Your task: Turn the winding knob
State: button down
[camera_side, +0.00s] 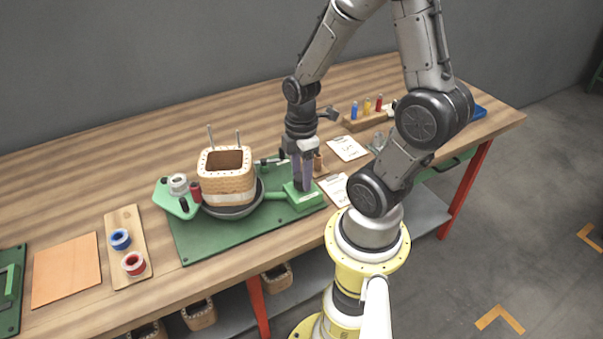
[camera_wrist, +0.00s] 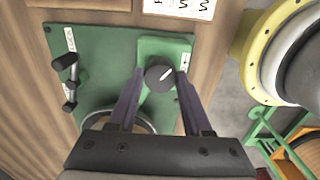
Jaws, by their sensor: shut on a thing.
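The winding knob (camera_wrist: 160,76) is a dark round knob with a white pointer line, on a green box (camera_wrist: 150,47) that also shows in the side view (camera_side: 308,199). My gripper (camera_wrist: 158,82) points down over the box and is shut on the knob, one finger on each side. In the side view my gripper (camera_side: 302,186) stands upright on the box and hides the knob. In the wrist view the pointer line slants toward the upper right.
A green base plate (camera_side: 200,238) carries the coil, the box and a crank handle (camera_wrist: 65,62). Paper sheets (camera_side: 347,148) lie right of it. A rack of coloured bottles (camera_side: 366,112) stands at the back right.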

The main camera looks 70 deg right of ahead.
jog(key=m, duration=1.2)
jog(key=shift+m, duration=0.4)
jog(key=m, duration=1.2)
jog(key=shift+m, duration=0.3)
jog(key=shift+c, duration=1.6)
grip_release()
